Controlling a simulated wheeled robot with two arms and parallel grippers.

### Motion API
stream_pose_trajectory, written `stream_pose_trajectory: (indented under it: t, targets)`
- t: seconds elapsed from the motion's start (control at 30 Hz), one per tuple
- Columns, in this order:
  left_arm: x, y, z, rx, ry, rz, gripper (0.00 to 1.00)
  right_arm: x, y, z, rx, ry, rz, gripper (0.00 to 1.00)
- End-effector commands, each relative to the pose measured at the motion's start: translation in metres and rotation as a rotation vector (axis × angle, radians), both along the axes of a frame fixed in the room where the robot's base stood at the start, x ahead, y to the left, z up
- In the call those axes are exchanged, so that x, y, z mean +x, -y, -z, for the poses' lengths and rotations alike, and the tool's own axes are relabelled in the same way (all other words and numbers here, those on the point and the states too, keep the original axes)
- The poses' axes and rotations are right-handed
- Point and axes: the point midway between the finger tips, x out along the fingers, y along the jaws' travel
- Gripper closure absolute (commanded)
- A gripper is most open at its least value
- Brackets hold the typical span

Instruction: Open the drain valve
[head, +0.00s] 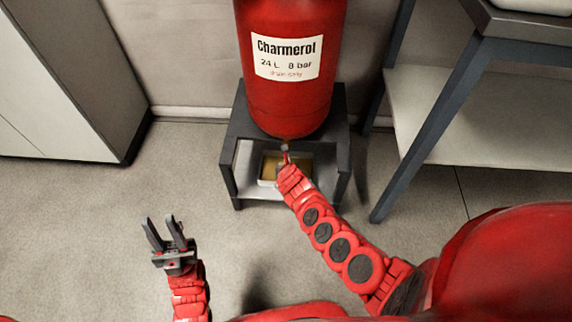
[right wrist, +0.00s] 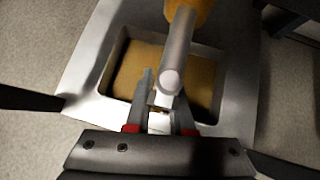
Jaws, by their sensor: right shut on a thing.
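The red tank (head: 292,95) labelled "Charmerol 24 L 8 bar" stands on a dark stand. Below its bottom sits the small drain valve, partly hidden by my right gripper (head: 286,160). In the right wrist view, a grey rod-shaped handle (right wrist: 178,50) with a rounded end runs down from a yellow brass-coloured fitting (right wrist: 193,8). My right gripper (right wrist: 163,106) is shut on the handle near its rounded end. A pale tray (head: 267,170) with tan contents lies below; it also shows in the right wrist view (right wrist: 107,75). My left gripper (head: 162,222) is open and empty above the floor.
The stand (head: 342,140) has legs and side bars close around my right gripper. A table with blue-grey legs (head: 425,130) and a low shelf stands at right. A pale cabinet (head: 60,80) stands at left. The floor at front left is clear.

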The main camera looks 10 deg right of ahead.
Motion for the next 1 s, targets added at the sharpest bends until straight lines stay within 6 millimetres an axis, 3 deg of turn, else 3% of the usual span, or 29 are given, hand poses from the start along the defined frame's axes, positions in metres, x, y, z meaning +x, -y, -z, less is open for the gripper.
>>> stream_pose_trajectory:
  t: [0.3,0.33,0.5,0.8,1.0]
  targets:
    - [0.000,0.000,0.000,0.000,0.000,0.000,0.66,0.000,-0.001,0.000,0.004,0.002,0.000,1.00]
    - [0.000,0.000,0.000,0.000,0.000,0.000,0.66,0.000,-0.001,0.000,0.004,0.002,0.000,0.75]
    - [0.000,0.000,0.000,0.000,0.000,0.000,0.66,0.000,-0.001,0.000,0.003,0.001,-0.001,0.49]
    - [0.000,0.000,-0.002,-0.001,-0.001,0.000,0.66,-0.001,-0.001,-0.001,0.003,0.000,0.000,0.49]
    - [0.003,0.001,-0.024,-0.019,-0.016,0.003,0.66,-0.012,-0.001,-0.017,0.006,-0.002,0.003,0.49]
